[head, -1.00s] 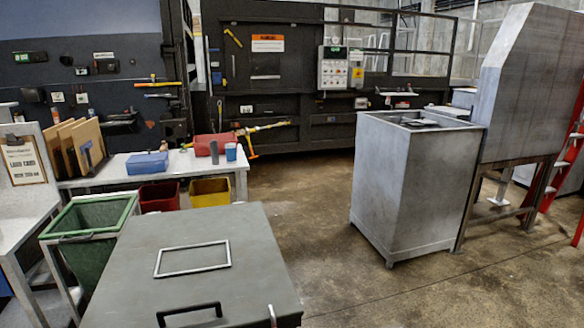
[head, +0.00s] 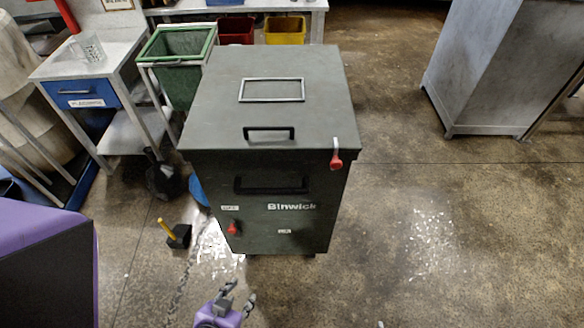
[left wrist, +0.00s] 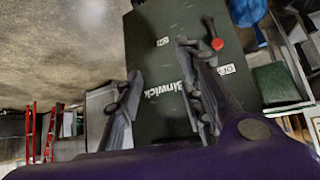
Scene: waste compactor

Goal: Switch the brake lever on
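A dark green-grey Binwick bin (head: 262,185) stands on the floor in the middle of the head view. A red-knobbed lever (head: 232,229) is low on the left of its front, below a small white label (head: 229,208). A second red-knobbed lever (head: 336,160) is at the lid's right front edge. I cannot read which is the brake. My left gripper (head: 240,291) is open and empty, in front of the bin. In the left wrist view its fingers (left wrist: 158,60) are spread before the bin's front. The low red knob (left wrist: 217,44) appears just beyond one finger; contact cannot be told.
A green bin (head: 178,62) in a frame and a white table with a blue drawer (head: 80,95) stand left. A small black thing with a yellow handle (head: 178,234) lies on the floor. A grey metal cabinet (head: 480,70) is at the right. The floor right of the bin is clear.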

